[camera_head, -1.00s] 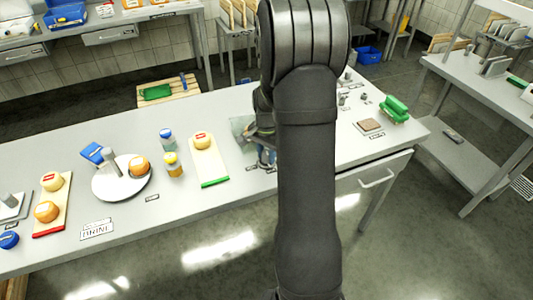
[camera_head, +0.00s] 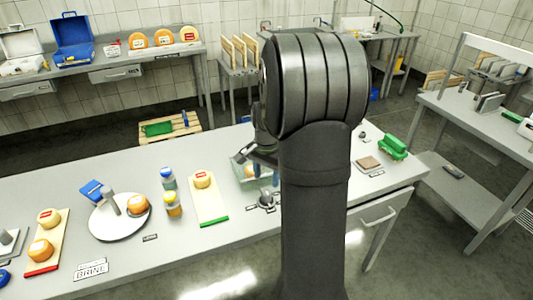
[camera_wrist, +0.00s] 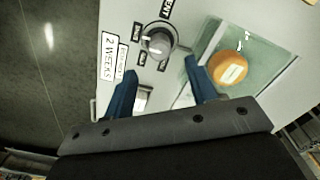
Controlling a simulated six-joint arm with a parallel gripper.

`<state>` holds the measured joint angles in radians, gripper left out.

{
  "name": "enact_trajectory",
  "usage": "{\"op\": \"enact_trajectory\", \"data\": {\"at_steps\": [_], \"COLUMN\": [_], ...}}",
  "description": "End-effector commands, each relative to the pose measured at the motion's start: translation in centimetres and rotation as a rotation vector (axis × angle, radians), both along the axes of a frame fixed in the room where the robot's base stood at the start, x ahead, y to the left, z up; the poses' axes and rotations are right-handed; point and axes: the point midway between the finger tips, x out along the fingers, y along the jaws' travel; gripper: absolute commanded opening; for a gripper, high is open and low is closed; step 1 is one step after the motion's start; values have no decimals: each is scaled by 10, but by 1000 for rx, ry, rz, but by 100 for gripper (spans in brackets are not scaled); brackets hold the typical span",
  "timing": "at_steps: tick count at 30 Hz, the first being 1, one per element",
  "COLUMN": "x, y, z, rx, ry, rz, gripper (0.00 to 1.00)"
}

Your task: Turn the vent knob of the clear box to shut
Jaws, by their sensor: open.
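The clear box (camera_wrist: 240,72) is on the bench with an orange cheese wheel (camera_wrist: 228,68) inside. It also shows in the head view (camera_head: 238,172), partly hidden by my arm. The grey round vent knob (camera_wrist: 158,42) is on a plate beside the box, with a pale pointer mark and small labels around it. The knob also shows in the head view (camera_head: 266,198). My gripper (camera_wrist: 162,68) is open and empty. Its two blue fingers are spread, with the knob ahead of the gap between their tips and apart from them.
A "2 WEEKS" label (camera_wrist: 108,56) lies beside the knob. On the bench to the left are a board with a cheese (camera_head: 208,205), two jars (camera_head: 172,203) and a round white plate (camera_head: 118,222). A green object (camera_head: 393,147) stands right of my arm.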

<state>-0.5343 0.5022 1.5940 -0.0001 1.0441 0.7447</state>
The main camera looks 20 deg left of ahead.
Motion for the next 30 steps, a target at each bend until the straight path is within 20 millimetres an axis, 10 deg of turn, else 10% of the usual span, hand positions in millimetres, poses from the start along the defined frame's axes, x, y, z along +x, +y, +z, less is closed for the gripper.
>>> {"op": "enact_trajectory", "data": {"at_steps": [12, 30], "x": [0, 0], "y": [0, 0], "z": [84, 96], "rx": [0, -1], "ry": [0, 1], "rz": [0, 0], "gripper": [52, 52]}}
